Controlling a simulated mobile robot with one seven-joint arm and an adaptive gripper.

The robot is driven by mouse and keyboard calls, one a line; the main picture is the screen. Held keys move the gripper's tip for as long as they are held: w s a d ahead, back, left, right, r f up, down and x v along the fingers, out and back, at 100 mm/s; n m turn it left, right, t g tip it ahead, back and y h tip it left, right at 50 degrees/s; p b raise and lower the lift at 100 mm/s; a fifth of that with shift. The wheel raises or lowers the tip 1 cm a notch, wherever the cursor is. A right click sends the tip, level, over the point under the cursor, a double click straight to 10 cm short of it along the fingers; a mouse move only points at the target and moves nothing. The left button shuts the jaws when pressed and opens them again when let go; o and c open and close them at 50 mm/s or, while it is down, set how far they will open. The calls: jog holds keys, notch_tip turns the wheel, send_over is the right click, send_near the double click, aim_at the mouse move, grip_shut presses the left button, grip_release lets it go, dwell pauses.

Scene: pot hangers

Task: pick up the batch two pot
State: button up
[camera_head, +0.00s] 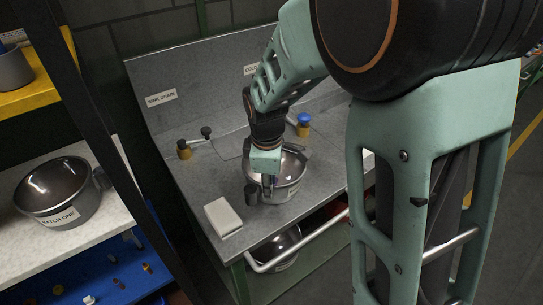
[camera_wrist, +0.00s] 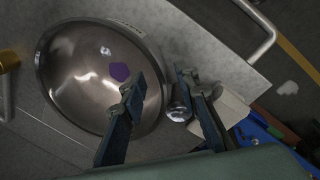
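A steel pot (camera_head: 290,184) stands on the grey bench under my gripper (camera_head: 268,184). Its label is too small to read, so I cannot confirm it is the batch two pot. The wrist view shows the pot (camera_wrist: 85,85) from above, with a purple patch inside. My gripper (camera_wrist: 162,88) is open, its two fingers apart. One finger overlaps the pot's rim in the picture and the other is outside it. A dark handle (camera_head: 251,194) sticks out at the pot's left; a rounded fitting (camera_wrist: 180,108) shows between the fingers. I cannot tell whether the fingers touch anything.
A pot labelled batch one (camera_head: 60,190) stands on the left shelf. Another pot (camera_head: 275,246) is below the bench. A pale block (camera_head: 223,217) lies near the bench's front edge. Taps (camera_head: 184,149) stand behind, and a rail (camera_head: 300,243) runs along the front.

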jog(key=shift+w+f, duration=0.2)
jog(key=shift+f, duration=0.75)
grip_shut()
jog(key=shift+r, duration=0.1)
